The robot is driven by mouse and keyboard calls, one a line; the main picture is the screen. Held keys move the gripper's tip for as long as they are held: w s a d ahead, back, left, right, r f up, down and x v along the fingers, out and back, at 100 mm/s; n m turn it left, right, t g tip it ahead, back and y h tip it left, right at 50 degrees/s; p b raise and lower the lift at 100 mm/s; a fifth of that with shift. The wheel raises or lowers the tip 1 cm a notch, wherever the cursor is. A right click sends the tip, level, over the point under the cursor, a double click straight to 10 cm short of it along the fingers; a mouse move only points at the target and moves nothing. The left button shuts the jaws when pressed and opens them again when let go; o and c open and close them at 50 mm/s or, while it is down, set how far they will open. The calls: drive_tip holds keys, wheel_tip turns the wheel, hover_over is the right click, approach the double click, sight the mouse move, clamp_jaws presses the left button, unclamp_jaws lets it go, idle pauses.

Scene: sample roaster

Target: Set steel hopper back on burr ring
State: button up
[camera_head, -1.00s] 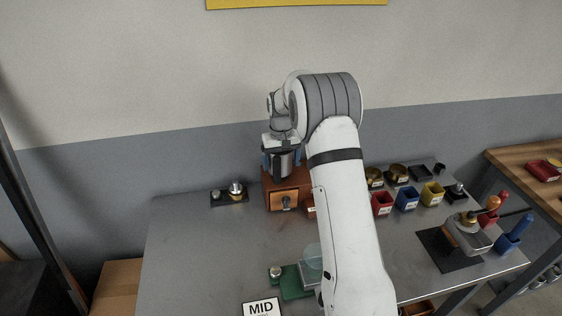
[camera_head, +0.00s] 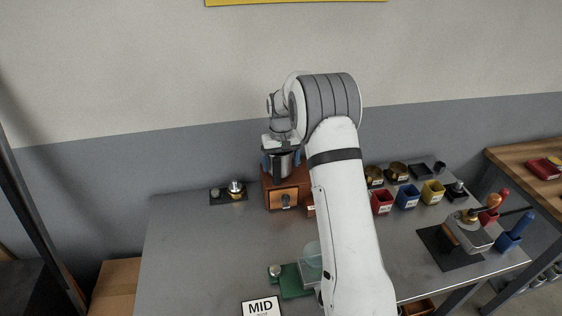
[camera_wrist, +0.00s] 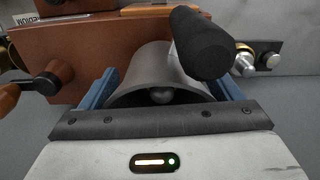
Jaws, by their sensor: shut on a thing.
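The steel hopper (camera_head: 284,166) is a grey flared cup at the top of the brown wooden grinder (camera_head: 272,194). In the wrist view the hopper (camera_wrist: 150,72) shows its wide mouth, with a round knob inside. My gripper (camera_head: 281,159) is shut on the hopper, one blue finger on each side; the fingers also show in the wrist view (camera_wrist: 163,90). A black crank handle (camera_wrist: 201,44) crosses in front of the hopper's right side. The burr ring is hidden, so I cannot tell whether the hopper touches it.
A dark tray with small metal weights (camera_head: 229,193) lies left of the grinder.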

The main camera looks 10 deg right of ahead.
sight(279, 160)
drive_tip(key=shift+f+b, duration=0.35)
drive_tip(key=shift+f, duration=0.25)
drive_tip(key=o, duration=0.9)
wheel_tip(279, 160, up, 7)
drive_tip(key=shift+r+b, duration=0.2)
drive_tip(key=shift+b, duration=0.45)
drive_tip(key=shift+r, duration=0.25)
